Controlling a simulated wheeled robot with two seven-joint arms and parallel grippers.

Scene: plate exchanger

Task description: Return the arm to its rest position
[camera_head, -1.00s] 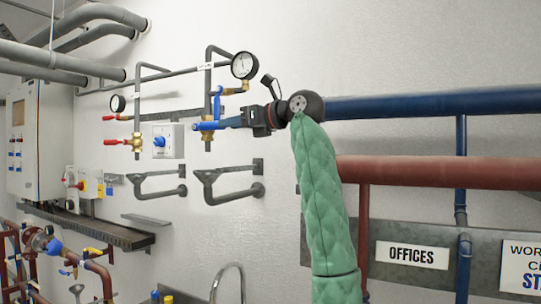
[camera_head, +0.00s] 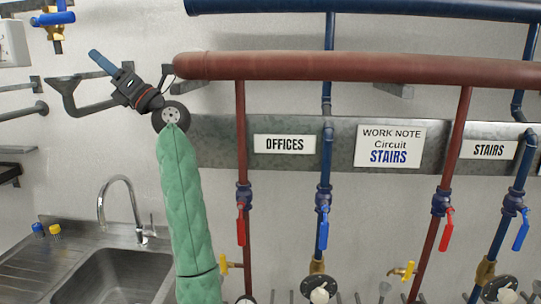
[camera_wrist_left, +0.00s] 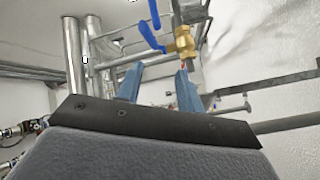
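My left arm in its green padded sleeve (camera_head: 180,205) rises from the bottom of the head view. Its dark wrist leads to my left gripper (camera_head: 97,57), whose blue fingers point up and left. In the left wrist view the two blue fingers of the gripper (camera_wrist_left: 157,75) stand apart with nothing held between them. A brass valve (camera_head: 57,44) with a blue handle (camera_head: 52,18) is up and left of the fingertips, apart from them. The brass valve also shows beyond the fingers in the wrist view (camera_wrist_left: 185,43). My right gripper is not in view.
Grey wall brackets (camera_head: 75,105) lie behind the gripper. A thick red pipe (camera_head: 350,67) and a blue pipe (camera_head: 400,8) run to the right, with valves below. A sink (camera_head: 115,275) with a curved tap (camera_head: 103,195) is at lower left. Bare wall lies above the sink.

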